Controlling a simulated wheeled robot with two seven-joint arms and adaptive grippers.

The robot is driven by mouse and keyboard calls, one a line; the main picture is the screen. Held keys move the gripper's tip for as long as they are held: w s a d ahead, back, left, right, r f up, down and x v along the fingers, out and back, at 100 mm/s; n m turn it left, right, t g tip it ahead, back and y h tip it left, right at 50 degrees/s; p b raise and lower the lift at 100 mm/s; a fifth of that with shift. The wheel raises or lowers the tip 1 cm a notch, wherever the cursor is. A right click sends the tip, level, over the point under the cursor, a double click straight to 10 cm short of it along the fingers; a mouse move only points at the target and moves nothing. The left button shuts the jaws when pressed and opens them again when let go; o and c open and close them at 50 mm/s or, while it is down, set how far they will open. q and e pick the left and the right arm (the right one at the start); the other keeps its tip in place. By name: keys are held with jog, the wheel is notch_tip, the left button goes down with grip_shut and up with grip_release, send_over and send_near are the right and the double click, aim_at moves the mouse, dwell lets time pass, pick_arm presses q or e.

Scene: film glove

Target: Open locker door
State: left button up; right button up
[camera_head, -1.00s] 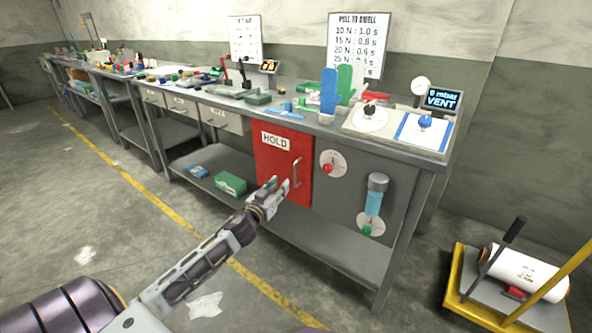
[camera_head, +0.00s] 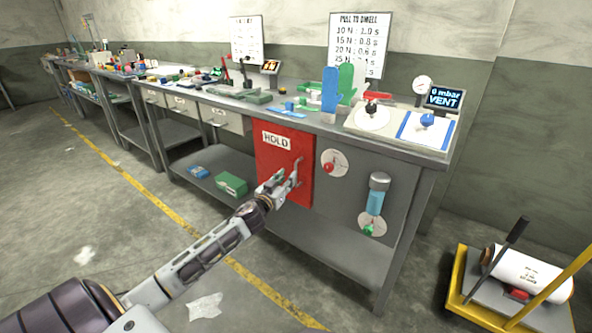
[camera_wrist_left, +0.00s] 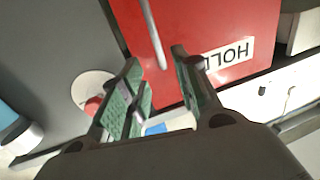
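The red locker door (camera_head: 270,162) with a HOLD label is set in the front of the workbench and looks shut. It also shows in the left wrist view (camera_wrist_left: 222,24). Its metal handle (camera_head: 299,169) is a vertical bar on the door's right side, and it shows between the finger lines in the left wrist view (camera_wrist_left: 152,32). My left gripper (camera_head: 285,180) is at the handle, its fingers apart. In the left wrist view the green-padded fingers (camera_wrist_left: 160,75) are open, with the handle just beyond the tips; contact is not clear. My right gripper is not in view.
Right of the door are a round dial with a red knob (camera_head: 329,167) and a blue cylinder (camera_head: 375,200). The workbench top (camera_head: 300,123) holds gloves and gauges. A green box (camera_head: 231,184) lies on the lower shelf. A yellow cart (camera_head: 462,290) stands at right.

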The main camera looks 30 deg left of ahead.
aim_at(296, 167)
pick_arm(q)
jog(key=shift+w+a+b, duration=0.2)
jog(key=shift+w+b, duration=0.15)
jog(key=shift+w, duration=1.1)
jog(key=shift+w+a+b, duration=0.15)
jog(key=shift+w+b, duration=0.2)
jog(key=shift+w, duration=1.15)
jog(key=shift+w+a+b, duration=0.2)
jog(key=shift+w+b, duration=0.15)
jog(key=shift+w, duration=1.1)
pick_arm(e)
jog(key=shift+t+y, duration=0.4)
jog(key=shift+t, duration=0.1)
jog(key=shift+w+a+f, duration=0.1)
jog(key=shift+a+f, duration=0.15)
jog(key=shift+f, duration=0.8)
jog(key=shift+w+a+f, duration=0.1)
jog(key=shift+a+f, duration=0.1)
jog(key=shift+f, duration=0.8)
pick_arm(q)
grip_shut()
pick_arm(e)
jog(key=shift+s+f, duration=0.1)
